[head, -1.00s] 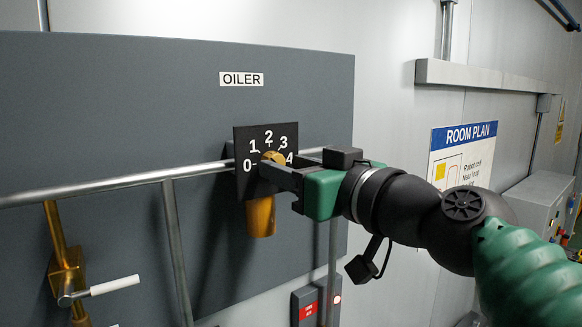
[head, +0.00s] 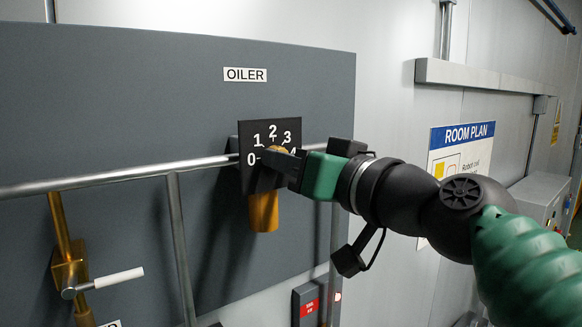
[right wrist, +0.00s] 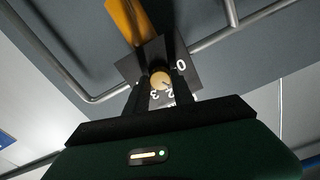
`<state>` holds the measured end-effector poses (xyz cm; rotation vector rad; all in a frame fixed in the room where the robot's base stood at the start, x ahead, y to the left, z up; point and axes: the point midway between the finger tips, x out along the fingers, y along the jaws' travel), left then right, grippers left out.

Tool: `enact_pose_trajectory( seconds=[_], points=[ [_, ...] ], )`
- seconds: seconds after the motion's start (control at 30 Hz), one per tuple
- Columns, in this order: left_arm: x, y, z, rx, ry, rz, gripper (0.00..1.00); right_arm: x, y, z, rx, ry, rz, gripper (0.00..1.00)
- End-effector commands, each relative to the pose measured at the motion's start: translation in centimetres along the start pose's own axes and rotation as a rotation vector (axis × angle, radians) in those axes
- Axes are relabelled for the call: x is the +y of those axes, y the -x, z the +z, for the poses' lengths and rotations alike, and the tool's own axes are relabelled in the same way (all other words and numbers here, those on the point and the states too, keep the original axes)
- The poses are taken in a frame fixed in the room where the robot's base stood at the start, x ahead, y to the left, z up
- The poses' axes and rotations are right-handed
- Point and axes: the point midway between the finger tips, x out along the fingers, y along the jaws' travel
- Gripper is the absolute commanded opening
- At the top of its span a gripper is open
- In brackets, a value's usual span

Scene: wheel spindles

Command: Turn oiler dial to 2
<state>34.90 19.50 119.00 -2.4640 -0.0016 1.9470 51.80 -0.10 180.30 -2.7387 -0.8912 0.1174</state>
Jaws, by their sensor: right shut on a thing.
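The oiler dial plate (head: 261,130) is black with white numbers from 0 at the left up over 1, 2 and 3; the right end is partly covered. Its round brass knob (head: 277,149) shows just above my right gripper (head: 270,163), which comes in from the right and is shut on it. In the right wrist view, the knob (right wrist: 160,80) sits between the two dark fingers, with the numbers appearing upside down around it. A small dark mark shows on the knob's face, but I cannot tell exactly which number it meets. My left gripper is out of view.
A metal handrail (head: 120,178) runs across in front of the grey panel (head: 120,110), close to the dial. A brass pipe (head: 263,211) hangs below the dial. A valve with a white handle (head: 118,278) is at lower left.

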Motion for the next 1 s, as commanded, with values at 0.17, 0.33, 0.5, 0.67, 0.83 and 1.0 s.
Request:
enact_pose_trajectory(
  seconds=[0.17, 0.33, 0.5, 0.67, 0.83, 1.0],
  points=[
    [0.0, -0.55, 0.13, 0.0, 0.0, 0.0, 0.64, 0.12, -0.07, 0.19, -0.001, -0.149, 0.002, 0.0],
    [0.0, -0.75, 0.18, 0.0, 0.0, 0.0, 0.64, 0.09, -0.08, 0.15, -0.002, -0.285, 0.002, 0.0],
    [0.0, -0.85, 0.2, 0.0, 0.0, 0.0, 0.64, 0.09, -0.09, 0.15, -0.002, -0.393, 0.003, 0.0],
    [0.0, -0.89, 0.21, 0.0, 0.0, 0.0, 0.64, 0.07, -0.1, 0.15, -0.003, -0.463, 0.003, 0.0],
    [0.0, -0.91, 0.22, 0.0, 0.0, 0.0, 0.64, 0.04, -0.11, 0.15, -0.003, -0.503, 0.002, 0.0],
    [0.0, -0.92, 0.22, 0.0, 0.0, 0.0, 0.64, 0.02, -0.11, 0.15, -0.003, -0.516, 0.002, 0.0]
  ],
)
